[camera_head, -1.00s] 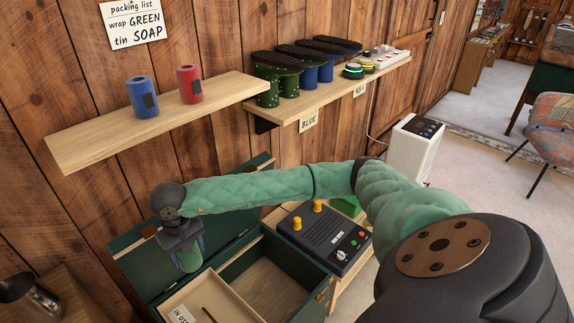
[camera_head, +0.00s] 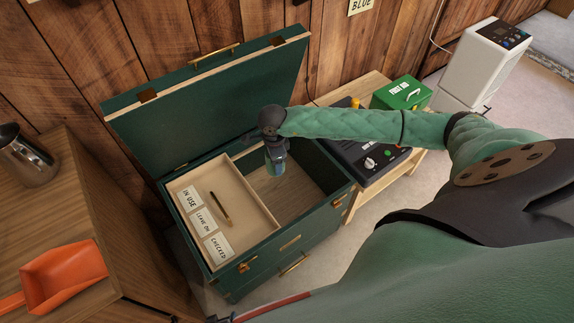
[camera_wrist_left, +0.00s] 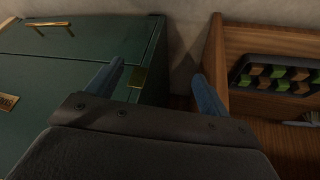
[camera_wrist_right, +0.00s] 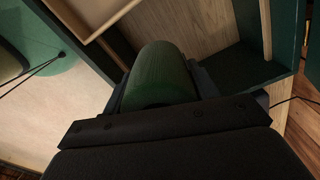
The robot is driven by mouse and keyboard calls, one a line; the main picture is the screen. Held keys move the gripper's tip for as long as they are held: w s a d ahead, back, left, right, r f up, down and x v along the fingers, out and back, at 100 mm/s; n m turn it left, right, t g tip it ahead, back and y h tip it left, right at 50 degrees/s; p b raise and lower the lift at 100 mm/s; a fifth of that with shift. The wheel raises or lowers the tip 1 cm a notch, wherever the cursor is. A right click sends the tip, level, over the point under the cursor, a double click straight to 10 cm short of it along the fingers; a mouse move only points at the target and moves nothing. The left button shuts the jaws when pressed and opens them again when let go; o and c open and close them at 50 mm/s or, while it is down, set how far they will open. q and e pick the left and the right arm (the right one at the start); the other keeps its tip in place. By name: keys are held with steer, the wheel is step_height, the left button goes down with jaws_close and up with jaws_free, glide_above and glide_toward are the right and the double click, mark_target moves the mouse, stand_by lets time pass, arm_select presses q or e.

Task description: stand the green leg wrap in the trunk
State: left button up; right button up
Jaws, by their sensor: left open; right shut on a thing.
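The green leg wrap (camera_head: 276,169) is a rolled cylinder, also seen in the right wrist view (camera_wrist_right: 160,72). My right gripper (camera_head: 274,152) is shut on it and points down into the trunk. The dark green trunk (camera_head: 325,226) has its lid open against the wall. The wrap hangs about upright over the trunk's bare wooden compartment, just right of the tray. I cannot tell whether its lower end touches the floor. My left gripper (camera_wrist_left: 157,78) is open and empty, low in front of the trunk's side in the left wrist view.
A pale tray (camera_head: 262,240) with a brown stick-like item and label cards fills the trunk's left part. A black control box (camera_head: 365,160) and green first-aid box (camera_head: 402,93) stand right. An orange scoop (camera_head: 62,275) and metal jug (camera_head: 25,155) are on the left cabinet.

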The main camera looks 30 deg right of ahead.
steer(key=s+d+f+m+b, duration=0.25)
steer(key=f+m+b, duration=0.2)
steer(key=f, duration=0.35)
steer(key=s+d+f+m+b, duration=0.1)
steer(key=d+f+m+b, duration=0.25)
steer(key=f+m, duration=0.35)
steer(key=s+d+f+m+b, duration=0.25)
steer(key=f+m, duration=0.25)
steer(key=f, duration=0.4)
steer(key=w+f, duration=0.2)
steer(key=w, duration=0.2)
steer(key=w+f, duration=0.2)
steer(key=w, duration=0.2)
steer(key=w+f+b, duration=0.1)
steer(key=w+f, duration=0.2)
steer(key=w, duration=0.1)
steer(key=shift+a, duration=0.25)
steer(key=shift+f, duration=2.05)
arm_select(q)
steer(key=w+d+f+t+h, duration=0.1)
steer(key=d+f+t, duration=0.1)
steer(key=d, duration=0.3)
steer(key=shift+w+d+f+h, duration=0.15)
steer(key=shift+w+d+h, duration=0.1)
steer(key=shift+w+h, duration=0.1)
arm_select(e)
steer(key=shift+f, duration=0.15)
steer(key=o, duration=1)
arm_select(q)
steer(key=shift+w, duration=0.1)
